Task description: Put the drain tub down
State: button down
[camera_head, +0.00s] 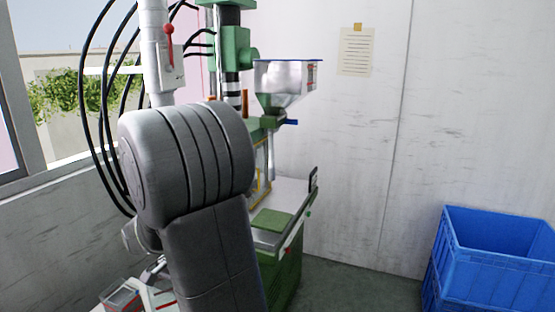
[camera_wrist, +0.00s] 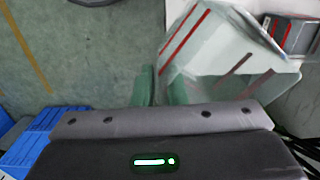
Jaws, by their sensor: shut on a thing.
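The drain tub (camera_wrist: 225,50) is a pale, whitish tub with red stripes, to the right of my fingers in the wrist view. My gripper (camera_wrist: 162,88), with green fingers, is shut on its near left edge. The tub looks tilted, with the floor below it. In the head view a pale piece with a red stripe (camera_head: 162,297), probably the tub, shows at the bottom left; my arm hides most of it and my gripper.
A grey box with red edges (camera_wrist: 288,32) lies beyond the tub. Blue crates (camera_head: 480,262) stand at the right. The floor (camera_wrist: 90,50) left of the tub is clear, with a yellow line.

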jog(key=w+d+f+n, duration=0.2)
jog(key=w+d+f, duration=0.4)
jog(key=d+f, duration=0.4)
jog(key=w+d+f+n, duration=0.2)
jog(key=w+d+f, duration=0.5)
jog(key=d, duration=0.5)
notch_tip(320, 180, down, 9)
jog(key=b, duration=0.8)
jog(key=shift+s, duration=0.2)
